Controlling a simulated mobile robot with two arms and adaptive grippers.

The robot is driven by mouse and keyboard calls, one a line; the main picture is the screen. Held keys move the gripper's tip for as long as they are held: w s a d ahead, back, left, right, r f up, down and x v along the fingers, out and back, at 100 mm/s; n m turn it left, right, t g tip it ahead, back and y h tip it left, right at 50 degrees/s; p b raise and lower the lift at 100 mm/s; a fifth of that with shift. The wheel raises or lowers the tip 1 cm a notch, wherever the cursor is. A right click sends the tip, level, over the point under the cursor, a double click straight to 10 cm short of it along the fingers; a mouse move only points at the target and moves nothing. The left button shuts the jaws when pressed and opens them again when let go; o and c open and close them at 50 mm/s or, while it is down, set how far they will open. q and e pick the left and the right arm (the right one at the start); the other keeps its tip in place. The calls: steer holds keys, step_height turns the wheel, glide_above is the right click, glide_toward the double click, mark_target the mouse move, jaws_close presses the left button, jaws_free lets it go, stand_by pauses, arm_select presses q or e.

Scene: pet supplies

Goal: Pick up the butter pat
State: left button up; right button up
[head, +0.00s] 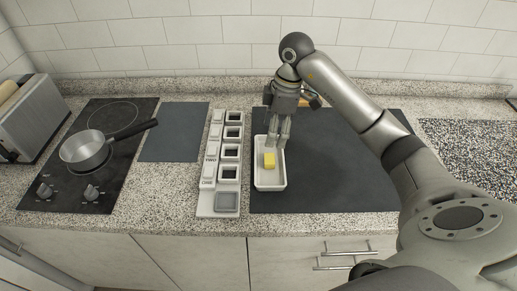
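The butter pat (269,160) is a small yellow block lying in a shallow white tray (270,184), near the tray's middle. The tray sits at the left edge of a dark mat. My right gripper (278,147) comes down from above over the far part of the tray, just behind the butter pat in the picture. Its two fingers point down and look apart, with nothing between them. I cannot tell its exact height above the tray. My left gripper is not in view.
A white rack (205,199) with several square compartments stands just left of the tray. Further left are a dark board (174,132), a cooktop (108,186) with a saucepan (84,150), and a toaster (33,118). The dark mat (335,180) right of the tray is bare.

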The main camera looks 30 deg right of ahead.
mark_target(270, 158)
steer(key=shift+s+a+f+p, duration=0.15)
steer(key=shift+s+f, duration=0.1)
steer(key=shift+f, duration=0.3)
steer(key=shift+s+f+p, duration=0.15)
steer(key=shift+s+f, duration=0.1)
steer(key=shift+f, duration=0.25)
step_height(270, 158, down, 2)
steer(key=shift+s+a+f, duration=0.1)
steer(key=shift+a+f, duration=0.05)
steer(key=shift+f, duration=0.05)
steer(key=f, duration=0.1)
steer(key=f+p, duration=0.1)
steer(key=f, duration=0.1)
steer(key=w+f+p, duration=0.1)
steer(key=f, duration=0.1)
steer(key=shift+a, duration=0.3)
steer(key=shift+f, duration=0.15)
steer(key=c, duration=0.9)
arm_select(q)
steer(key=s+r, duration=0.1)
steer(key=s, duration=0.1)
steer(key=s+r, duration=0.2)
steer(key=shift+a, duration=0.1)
arm_select(e)
steer(key=shift+o, duration=0.2)
